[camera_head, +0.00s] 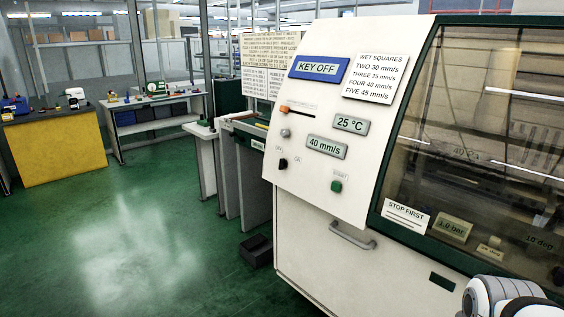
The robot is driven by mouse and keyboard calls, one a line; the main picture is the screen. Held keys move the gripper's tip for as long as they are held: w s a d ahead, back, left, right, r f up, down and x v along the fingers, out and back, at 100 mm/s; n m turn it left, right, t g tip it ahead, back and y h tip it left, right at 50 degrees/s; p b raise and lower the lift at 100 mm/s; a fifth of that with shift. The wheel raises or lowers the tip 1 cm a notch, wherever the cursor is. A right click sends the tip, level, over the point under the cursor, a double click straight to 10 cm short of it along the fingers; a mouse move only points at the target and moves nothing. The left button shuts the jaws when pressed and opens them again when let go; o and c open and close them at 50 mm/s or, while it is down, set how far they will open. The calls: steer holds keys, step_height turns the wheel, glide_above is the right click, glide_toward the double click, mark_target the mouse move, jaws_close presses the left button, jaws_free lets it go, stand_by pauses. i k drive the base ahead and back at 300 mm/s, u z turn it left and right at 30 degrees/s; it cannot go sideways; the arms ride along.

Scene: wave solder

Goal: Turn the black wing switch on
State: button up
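The black wing switch (283,164) is a small dark knob low on the left of the white machine's sloped control panel (312,190). Small labels sit beside it, too small to read. Its exact turn position is too small to tell. A white and grey part of my arm shows at the bottom right corner, well away from the switch. My gripper is not in view.
An orange slider (285,109), a grey knob (285,132) and a green button (336,186) share the panel. A handle (352,236) juts out below. Green floor (140,245) is open at left; a dark box (257,251) stands by the machine.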

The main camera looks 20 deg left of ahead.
mark_target(283, 163)
steer(key=u, duration=0.65)
steer(key=i, duration=1.1)
steer(key=u, duration=1.15)
steer(key=i, duration=0.2)
steer(key=z, duration=0.1)
steer(key=k, duration=0.7)
steer(key=u, duration=0.2)
steer(key=i, duration=0.75)
steer(key=z, duration=0.05)
